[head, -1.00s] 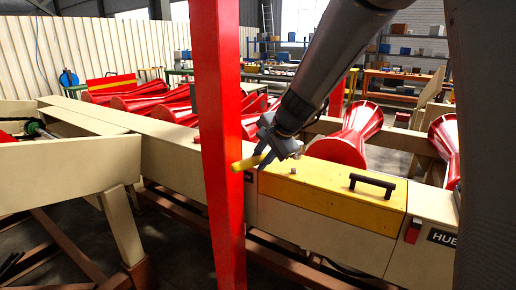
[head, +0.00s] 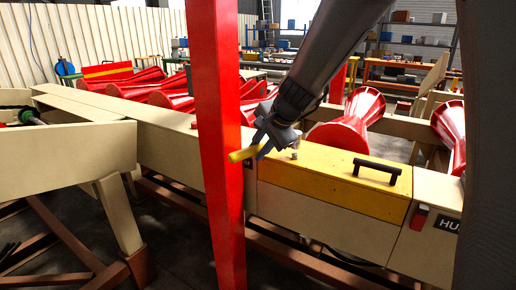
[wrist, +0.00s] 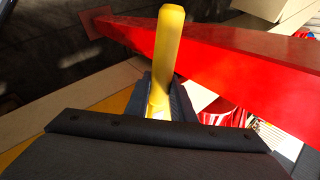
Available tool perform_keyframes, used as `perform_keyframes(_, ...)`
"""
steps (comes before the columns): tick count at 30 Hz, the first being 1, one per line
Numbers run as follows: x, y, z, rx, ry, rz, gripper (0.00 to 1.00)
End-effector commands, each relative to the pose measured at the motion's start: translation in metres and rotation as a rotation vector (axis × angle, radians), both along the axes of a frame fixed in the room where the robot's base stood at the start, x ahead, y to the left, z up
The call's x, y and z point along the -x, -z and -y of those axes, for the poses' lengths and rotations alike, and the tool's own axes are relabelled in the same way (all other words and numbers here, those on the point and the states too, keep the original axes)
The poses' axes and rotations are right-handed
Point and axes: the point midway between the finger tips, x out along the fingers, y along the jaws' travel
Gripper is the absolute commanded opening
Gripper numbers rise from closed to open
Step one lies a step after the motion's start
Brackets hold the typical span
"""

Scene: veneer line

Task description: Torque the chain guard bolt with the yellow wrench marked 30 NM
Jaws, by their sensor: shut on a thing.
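My gripper (head: 264,139) is shut on a yellow wrench (head: 242,154), at the left end of the yellow chain guard (head: 330,173). The wrench's handle end points left, across the edge of the red post. In the wrist view the yellow handle (wrist: 168,45) stands up from between the jaws, overlapping the red post; I cannot tell if they touch. Its head and the 30 NM marking are not readable. A small bolt (head: 294,155) stands on the guard's left end, just right of my gripper. The wrench appears apart from it.
The red post (head: 217,130) rises close by on the left; it also shows in the wrist view (wrist: 245,55). The guard's black handle (head: 377,168) sticks up on the right. Red rollers (head: 345,130) lie behind the cream beam (head: 160,135).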

Motion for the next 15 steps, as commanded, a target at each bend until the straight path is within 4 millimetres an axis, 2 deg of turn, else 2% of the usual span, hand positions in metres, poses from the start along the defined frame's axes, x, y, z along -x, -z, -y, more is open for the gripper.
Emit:
perform_keyframes(3, -0.001, 0.010, 0.001, -0.001, -0.003, 0.003, 0.00)
perform_keyframes(15, 0.015, 0.010, 0.018, 0.001, -0.143, 0.003, 0.00)
